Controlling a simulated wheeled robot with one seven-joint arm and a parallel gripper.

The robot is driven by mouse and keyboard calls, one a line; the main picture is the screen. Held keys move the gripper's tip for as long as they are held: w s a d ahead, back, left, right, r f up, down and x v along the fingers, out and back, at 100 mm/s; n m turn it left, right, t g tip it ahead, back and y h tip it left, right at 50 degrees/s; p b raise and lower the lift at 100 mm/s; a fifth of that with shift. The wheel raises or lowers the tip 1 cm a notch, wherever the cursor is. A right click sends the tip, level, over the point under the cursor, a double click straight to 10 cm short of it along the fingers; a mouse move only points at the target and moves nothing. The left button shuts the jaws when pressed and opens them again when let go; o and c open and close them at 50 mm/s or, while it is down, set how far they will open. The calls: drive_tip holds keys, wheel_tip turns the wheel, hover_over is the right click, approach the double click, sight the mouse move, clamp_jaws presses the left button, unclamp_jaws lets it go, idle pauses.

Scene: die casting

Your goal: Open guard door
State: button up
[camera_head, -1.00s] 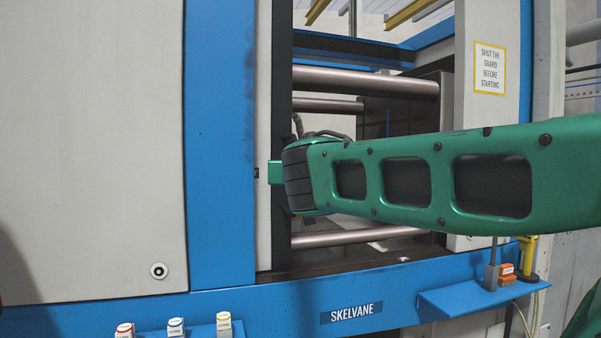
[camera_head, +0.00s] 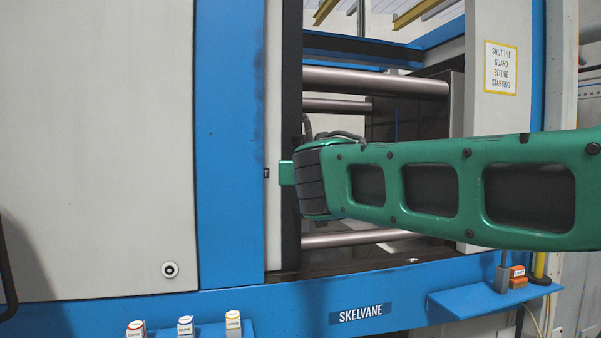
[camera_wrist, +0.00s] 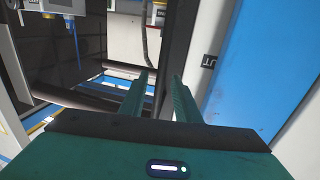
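The guard door's narrow grey panel (camera_head: 273,235) and dark vertical edge strip (camera_head: 291,245) stand just right of the blue frame post (camera_head: 229,150). To the right of the strip, a wide opening shows the machine's inside. My gripper (camera_head: 287,172) is at the strip, about mid-height, coming in from the right. The wrist view shows my two green fingers (camera_wrist: 162,80) parted, with the dark strip (camera_wrist: 188,45) behind and between them. I see nothing clearly clamped. Contact with the door cannot be told.
Thick tie bars (camera_head: 375,82) cross the opening. A sign reading "SHUT THE GUARD BEFORE STARTING" (camera_head: 500,67) is on the right panel.

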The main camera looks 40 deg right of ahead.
drive_tip(key=v, duration=0.9)
drive_tip(key=shift+f, duration=0.15)
drive_tip(key=s+d+f+g+y, duration=0.1)
drive_tip(key=s+d+f+g, duration=0.15)
drive_tip(key=f, duration=0.55)
drive_tip(key=s+d+f+g+y, duration=0.1)
drive_tip(key=s+f+g, duration=0.15)
drive_tip(key=f, duration=0.55)
drive_tip(key=s+d+f+g+y, duration=0.1)
drive_tip(key=d+f+g, duration=0.15)
drive_tip(key=f, duration=0.45)
drive_tip(key=s+a+f+g+y, duration=0.3)
drive_tip(key=s+f+g, duration=0.1)
drive_tip(key=s+f, duration=0.4)
drive_tip(key=s+a+f+g+y, duration=0.3)
drive_tip(key=s+f+g, duration=0.1)
drive_tip(key=s+f, duration=0.3)
drive_tip(key=shift+s+f, duration=0.35)
drive_tip(key=shift+s, duration=0.4)
